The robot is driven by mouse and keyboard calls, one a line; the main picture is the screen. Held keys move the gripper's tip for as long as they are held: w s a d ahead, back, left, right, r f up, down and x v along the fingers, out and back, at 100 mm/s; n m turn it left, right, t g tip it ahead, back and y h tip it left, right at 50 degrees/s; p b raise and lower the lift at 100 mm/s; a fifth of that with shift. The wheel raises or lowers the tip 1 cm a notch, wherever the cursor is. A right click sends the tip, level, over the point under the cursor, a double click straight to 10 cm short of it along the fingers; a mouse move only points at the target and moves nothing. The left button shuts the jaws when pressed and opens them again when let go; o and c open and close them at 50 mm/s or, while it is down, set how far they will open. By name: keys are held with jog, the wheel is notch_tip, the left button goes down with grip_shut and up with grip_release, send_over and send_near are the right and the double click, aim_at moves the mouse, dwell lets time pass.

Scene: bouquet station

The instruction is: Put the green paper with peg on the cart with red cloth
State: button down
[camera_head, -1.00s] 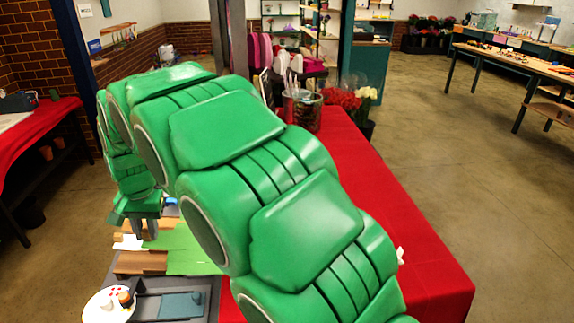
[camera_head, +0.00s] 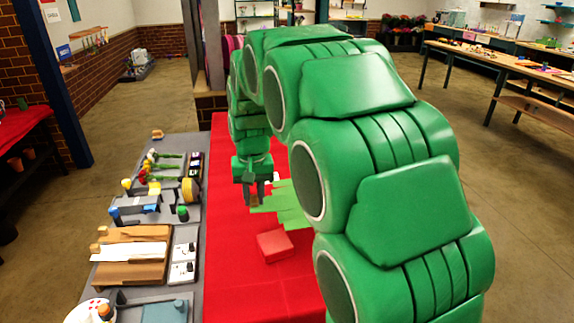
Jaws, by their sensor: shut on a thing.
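My gripper (camera_head: 254,196) points down over the red cloth (camera_head: 228,270) of the cart, to the right of the grey tray. It is shut on the green paper (camera_head: 287,208), which sticks out to the right of the fingers. A small brownish piece shows between the fingertips, perhaps the peg, but it is too small to be sure. Whether the paper touches the cloth cannot be told. My arm hides the right part of the cloth and part of the paper's surroundings.
A red block (camera_head: 274,246) lies on the cloth just in front of the paper. The grey tray (camera_head: 218,215) along the left holds tools, flowers and wooden boards (camera_head: 130,270). Bare cloth lies in front of the block. Another red-clothed table (camera_head: 22,122) stands far left.

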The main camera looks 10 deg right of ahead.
jog(key=d, duration=0.4)
jog(key=s+d, duration=0.1)
jog(key=d, duration=0.3)
jog(key=s+d+r, duration=0.1)
jog(key=d, duration=0.3)
jog(key=shift+d, duration=0.15)
jog(key=w+f, duration=0.3)
jog(key=w, duration=0.1)
jog(key=w+f, duration=0.2)
jog(key=w, duration=0.2)
jog(key=w+f, duration=0.3)
jog(key=w, duration=0.1)
jog(key=shift+w+d+f, duration=0.2)
jog(key=shift+w+f, duration=0.55)
jog(key=shift+f, duration=1.85)
jog(key=c, duration=0.9)
grip_release()
jog(key=shift+c, duration=0.2)
